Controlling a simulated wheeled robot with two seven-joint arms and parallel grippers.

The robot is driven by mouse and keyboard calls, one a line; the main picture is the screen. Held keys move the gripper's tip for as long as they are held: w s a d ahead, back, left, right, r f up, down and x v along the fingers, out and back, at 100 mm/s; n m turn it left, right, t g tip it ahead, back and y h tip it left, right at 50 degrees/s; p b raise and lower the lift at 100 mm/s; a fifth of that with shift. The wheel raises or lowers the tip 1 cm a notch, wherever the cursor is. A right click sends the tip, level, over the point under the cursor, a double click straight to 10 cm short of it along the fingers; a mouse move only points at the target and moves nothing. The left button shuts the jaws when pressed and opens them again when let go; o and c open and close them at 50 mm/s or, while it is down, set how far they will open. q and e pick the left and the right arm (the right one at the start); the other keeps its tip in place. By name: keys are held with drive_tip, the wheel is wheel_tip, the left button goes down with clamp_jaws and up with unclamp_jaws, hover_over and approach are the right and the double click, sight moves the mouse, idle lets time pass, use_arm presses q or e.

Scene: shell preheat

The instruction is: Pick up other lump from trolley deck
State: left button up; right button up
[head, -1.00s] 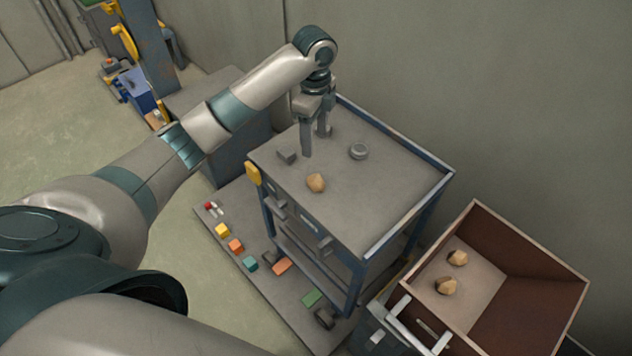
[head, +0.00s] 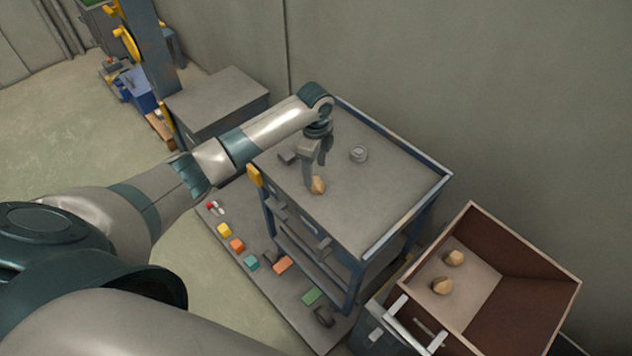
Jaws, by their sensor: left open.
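A tan lump (head: 318,186) lies on the grey trolley deck (head: 375,205), toward the deck's front left side. My left gripper (head: 313,180) is open and points down at the lump. One finger stands close beside the lump's left side; whether it touches cannot be told. The far finger is partly hidden behind the near one. Two more tan lumps, one farther back (head: 454,257) and one nearer (head: 442,286), lie in the brown open box at the lower right. My right gripper is not in view.
A round grey metal piece (head: 359,154) and a small dark block (head: 288,158) also lie on the deck. The brown box (head: 535,315) stands right of the trolley. Several coloured blocks lie on a low grey platform (head: 290,305) at left. The deck's right part is clear.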

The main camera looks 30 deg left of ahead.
sight(316, 179)
use_arm(q)
drive_tip(key=shift+f, duration=0.5)
drive_tip(key=shift+f+p, duration=0.35)
drive_tip(key=shift+f, duration=0.05)
drive_tip(key=f, duration=0.2)
drive_tip(key=f+p, duration=0.1)
drive_tip(key=shift+w+f, duration=0.2)
drive_tip(key=shift+f, duration=0.5)
drive_tip(key=c, duration=1.2)
